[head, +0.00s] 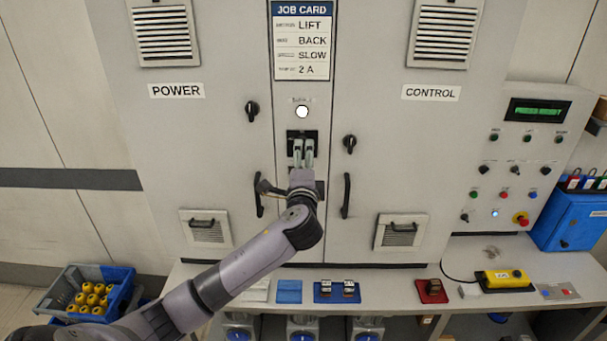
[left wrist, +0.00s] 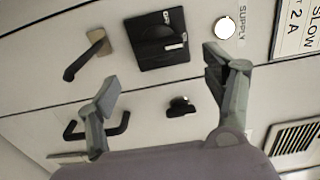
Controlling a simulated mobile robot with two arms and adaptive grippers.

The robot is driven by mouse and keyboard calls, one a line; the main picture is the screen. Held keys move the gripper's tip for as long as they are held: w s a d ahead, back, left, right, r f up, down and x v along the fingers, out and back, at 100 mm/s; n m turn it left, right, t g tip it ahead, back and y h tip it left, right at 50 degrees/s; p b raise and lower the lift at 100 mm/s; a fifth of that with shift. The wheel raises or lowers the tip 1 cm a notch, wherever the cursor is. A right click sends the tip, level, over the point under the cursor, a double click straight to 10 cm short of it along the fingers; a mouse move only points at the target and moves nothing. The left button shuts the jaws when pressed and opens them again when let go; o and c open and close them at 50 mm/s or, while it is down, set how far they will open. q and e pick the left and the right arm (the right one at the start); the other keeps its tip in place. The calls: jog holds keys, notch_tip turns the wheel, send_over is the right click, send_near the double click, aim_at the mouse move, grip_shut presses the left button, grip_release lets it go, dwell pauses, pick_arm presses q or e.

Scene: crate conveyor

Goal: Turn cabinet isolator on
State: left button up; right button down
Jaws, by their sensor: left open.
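The cabinet isolator (head: 291,136) is a black square switch on the cabinet's middle panel, below the white supply lamp (head: 302,112). In the left wrist view the isolator (left wrist: 147,50) shows almost whole, with small white marks on its face; I cannot read its position. My left gripper (head: 303,150) is in front of the isolator and hides its lower part in the head view. In the left wrist view the left gripper (left wrist: 160,75) is open and empty, its fingers spread wide, apart from the isolator. My right gripper is not in view.
Below the isolator a lever (left wrist: 85,60) sticks out from the panel. Black knobs flank it on the POWER door (head: 220,130) and CONTROL door (head: 400,130). A job card (head: 302,40) hangs above. A bench (head: 385,285) with small parts runs below; a control box (head: 520,165) stands right.

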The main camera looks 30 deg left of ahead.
pick_arm(q)
jog(key=v, duration=0.5)
jog(key=shift+s+d, duration=0.15)
jog(key=shift+s, duration=0.05)
dwell(0.4)
